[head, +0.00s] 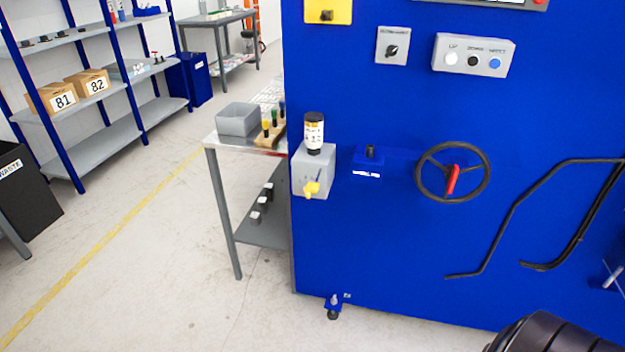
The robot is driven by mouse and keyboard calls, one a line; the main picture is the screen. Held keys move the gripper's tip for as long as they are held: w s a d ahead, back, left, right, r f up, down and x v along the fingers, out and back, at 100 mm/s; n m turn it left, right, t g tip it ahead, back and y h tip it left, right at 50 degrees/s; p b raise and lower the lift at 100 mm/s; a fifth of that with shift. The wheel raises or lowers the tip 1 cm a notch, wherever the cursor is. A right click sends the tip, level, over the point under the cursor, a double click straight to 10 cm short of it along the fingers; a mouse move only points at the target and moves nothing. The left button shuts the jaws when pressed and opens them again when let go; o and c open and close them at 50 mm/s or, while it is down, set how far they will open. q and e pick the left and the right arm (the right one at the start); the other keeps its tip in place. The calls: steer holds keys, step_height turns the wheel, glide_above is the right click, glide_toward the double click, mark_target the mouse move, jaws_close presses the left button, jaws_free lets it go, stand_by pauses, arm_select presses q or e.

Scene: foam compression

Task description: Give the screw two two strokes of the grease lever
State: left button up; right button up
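A grey box (312,172) is mounted at the left edge of the blue machine panel (400,260). A small yellow lever (312,188) sits on its lower front; I take it as the grease lever. A bottle with a black cap end and a printed label (314,130) stands on top of the box. Which part is screw two cannot be told; no readable label names it. A dark rounded part of my own arm shows at the bottom right. Neither gripper is in view.
A black handwheel (437,150) with a red handle and bent black rails (505,225) stick out from the panel. A grey-topped table (217,142) with a grey bin (238,119) stands behind the panel's left edge.

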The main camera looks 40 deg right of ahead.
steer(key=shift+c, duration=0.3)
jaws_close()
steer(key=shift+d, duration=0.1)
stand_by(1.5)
